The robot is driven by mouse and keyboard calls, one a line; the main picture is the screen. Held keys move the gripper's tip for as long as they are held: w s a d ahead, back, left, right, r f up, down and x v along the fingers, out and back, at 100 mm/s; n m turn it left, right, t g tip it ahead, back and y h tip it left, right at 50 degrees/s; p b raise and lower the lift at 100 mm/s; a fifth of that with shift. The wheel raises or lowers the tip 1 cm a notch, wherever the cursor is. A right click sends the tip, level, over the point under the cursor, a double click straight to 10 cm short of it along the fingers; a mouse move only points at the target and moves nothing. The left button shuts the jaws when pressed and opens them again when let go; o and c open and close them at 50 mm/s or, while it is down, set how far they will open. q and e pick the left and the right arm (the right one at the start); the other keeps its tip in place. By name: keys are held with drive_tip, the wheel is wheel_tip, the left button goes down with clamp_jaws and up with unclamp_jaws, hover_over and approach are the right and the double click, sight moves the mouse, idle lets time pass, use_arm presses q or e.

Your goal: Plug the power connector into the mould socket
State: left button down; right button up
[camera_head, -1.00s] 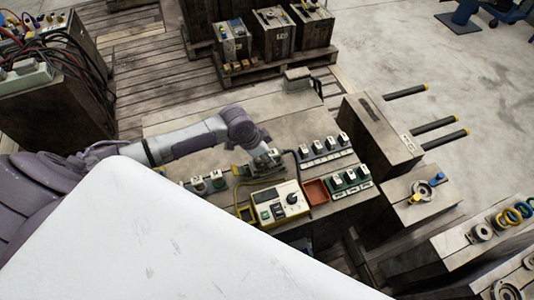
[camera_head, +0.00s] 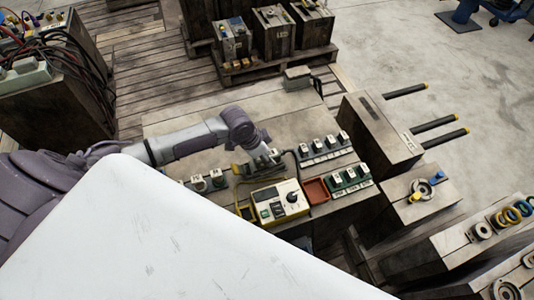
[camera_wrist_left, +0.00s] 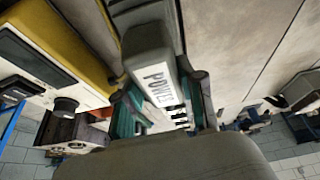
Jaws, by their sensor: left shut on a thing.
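My left gripper (camera_head: 261,163) is above the wooden bench (camera_head: 185,122), just behind the yellow and white control box. In the left wrist view, the fingers of my left gripper (camera_wrist_left: 160,112) are shut on a grey power connector (camera_wrist_left: 148,45). A white label with the letters "POWE" shows on its face, and the rest of the label is partly hidden. In the head view the gripper largely hides the connector. I cannot tell which fitting is the mould socket, or whether the connector touches one. My right gripper is not in view.
The control box (camera_head: 264,195) with a black knob stands close in front of the gripper. A red tray (camera_head: 316,190), a grey connector row (camera_head: 325,149) and a green connector row (camera_head: 350,180) lie to its right. The back of the bench is mostly clear.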

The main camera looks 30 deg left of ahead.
use_arm(q)
drive_tip(key=shift+f, duration=0.35)
idle(0.6)
drive_tip(key=shift+c, duration=1.1)
unclamp_jaws()
wheel_tip(320, 180, up, 8)
drive_tip(key=p, duration=0.8)
drive_tip(key=shift+f, duration=0.2)
